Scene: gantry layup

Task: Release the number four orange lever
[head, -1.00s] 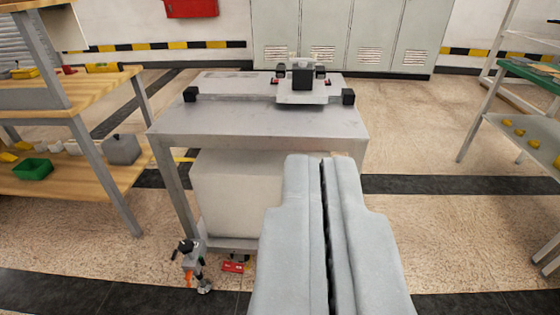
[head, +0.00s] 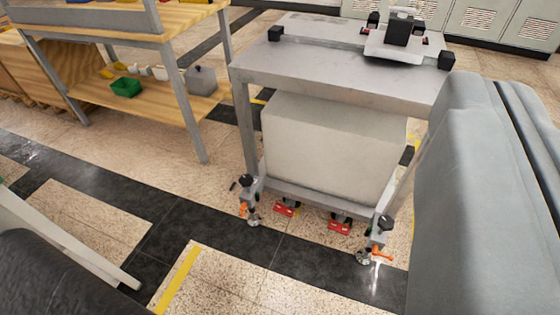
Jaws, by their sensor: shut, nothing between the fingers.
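A grey metal table (head: 340,72) on a wheeled frame stands in the middle. An orange lever (head: 243,210) sits low at the foot of its near left leg. A second orange lever (head: 379,253) sits low at the near right foot, beside a caster. No number is readable on either, so I cannot tell which is number four. My gripper (head: 497,90) fills the right side, large and grey, its two fingers shut and empty. It is apart from both levers in the picture and hides part of the table's right side.
Two red items (head: 286,208) lie low under the table's front edge, below a large pale box (head: 335,140). A wooden shelf unit (head: 150,90) with a green bin (head: 126,87) stands at the left. Grey lockers (head: 490,28) stand at the back.

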